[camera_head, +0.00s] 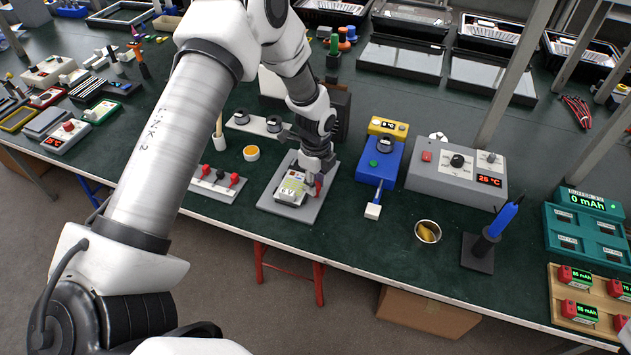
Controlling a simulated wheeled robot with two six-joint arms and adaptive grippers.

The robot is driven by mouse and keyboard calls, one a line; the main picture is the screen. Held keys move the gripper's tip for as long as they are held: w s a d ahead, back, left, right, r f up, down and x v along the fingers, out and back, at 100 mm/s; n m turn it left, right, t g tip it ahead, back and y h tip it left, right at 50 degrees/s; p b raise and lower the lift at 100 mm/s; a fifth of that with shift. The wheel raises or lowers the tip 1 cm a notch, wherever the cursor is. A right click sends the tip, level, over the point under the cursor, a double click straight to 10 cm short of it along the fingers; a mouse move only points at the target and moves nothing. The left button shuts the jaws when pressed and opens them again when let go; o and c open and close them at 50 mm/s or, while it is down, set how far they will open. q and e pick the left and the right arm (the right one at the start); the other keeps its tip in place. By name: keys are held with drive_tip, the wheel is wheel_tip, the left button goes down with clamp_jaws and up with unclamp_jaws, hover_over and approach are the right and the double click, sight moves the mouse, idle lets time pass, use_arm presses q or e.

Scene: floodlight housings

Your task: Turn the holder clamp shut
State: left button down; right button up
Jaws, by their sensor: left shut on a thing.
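A grey holder plate (268,202) lies near the front edge of the table. On it sits a small pale device (291,189) with a lit yellow-green display. My left gripper (312,176) reaches down over the plate's right side from above. It is shut on a small part beside the device, which I take to be the holder clamp; a bit of red (319,184) shows at the fingertips. The gripper hides most of this part, so its turn angle cannot be told. My right gripper is not in view.
A grey block with red knobs (217,182) lies left of the plate. A blue and yellow device (378,160) and a grey heater box (455,178) stand to the right. A metal bowl (428,231) and a blue iron's stand (478,254) are near the front edge.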

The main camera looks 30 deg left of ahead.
use_arm(q)
drive_tip(key=shift+s+f, duration=0.1)
drive_tip(key=shift+s, duration=0.05)
drive_tip(key=c, duration=1.2)
unclamp_jaws()
drive_tip(key=o, duration=0.3)
drive_tip(key=shift+d, duration=0.1)
wheel_tip(320, 180, up, 12)
drive_tip(key=shift+w, duration=0.2)
